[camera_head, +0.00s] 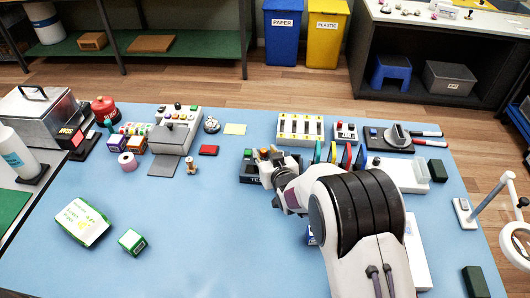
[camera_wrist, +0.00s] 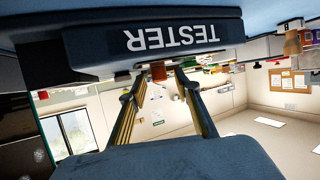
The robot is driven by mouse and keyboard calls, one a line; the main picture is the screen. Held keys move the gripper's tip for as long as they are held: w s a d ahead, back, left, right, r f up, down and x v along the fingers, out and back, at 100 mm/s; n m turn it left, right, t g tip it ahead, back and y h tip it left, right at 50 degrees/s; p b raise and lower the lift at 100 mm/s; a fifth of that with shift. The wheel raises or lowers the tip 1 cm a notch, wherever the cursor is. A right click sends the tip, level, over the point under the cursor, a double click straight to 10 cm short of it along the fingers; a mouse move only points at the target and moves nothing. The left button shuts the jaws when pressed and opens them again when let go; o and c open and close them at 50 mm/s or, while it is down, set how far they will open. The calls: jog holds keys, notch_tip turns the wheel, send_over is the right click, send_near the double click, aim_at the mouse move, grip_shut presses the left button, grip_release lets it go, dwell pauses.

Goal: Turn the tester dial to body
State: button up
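The tester (camera_head: 250,180) is a dark box on the blue table, partly hidden behind my gripper (camera_head: 272,174); coloured knobs or buttons show at its back. In the wrist view the tester (camera_wrist: 170,38) fills the top, its white TESTER label upside down. There my gripper (camera_wrist: 160,84) has its two fingers apart, close to the tester's edge. A small orange-brown piece (camera_wrist: 159,72) shows between the fingertips; I cannot tell whether it is the dial or whether the fingers touch it. The dial's marks, including body, cannot be read.
Coloured upright plates (camera_head: 345,155) stand just right of my gripper, partly behind my arm. A white tray with yellow slots (camera_head: 300,128) lies behind. A red block (camera_head: 208,150) and a small brass-coloured piece (camera_head: 191,166) lie to the left. The front-middle of the table (camera_head: 220,240) is clear.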

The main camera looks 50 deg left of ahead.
jog(key=shift+w+a+f, duration=0.1)
jog(key=shift+a+f, duration=0.05)
jog(key=shift+a, duration=0.1)
grip_shut()
jog(key=shift+s+a+m+t+h, duration=0.1)
jog(key=shift+s+m+t+h, duration=0.05)
jog(key=shift+m+t+h, duration=0.75)
jog(key=shift+s+a+m+t+h, duration=0.15)
jog(key=shift+m+t+h, duration=0.45)
jog(key=shift+m+t, duration=0.55)
jog(key=shift+s+a+m+t+h, duration=0.15)
jog(key=shift+m+t+h, duration=1.4)
jog(key=shift+m+h, duration=0.85)
grip_release()
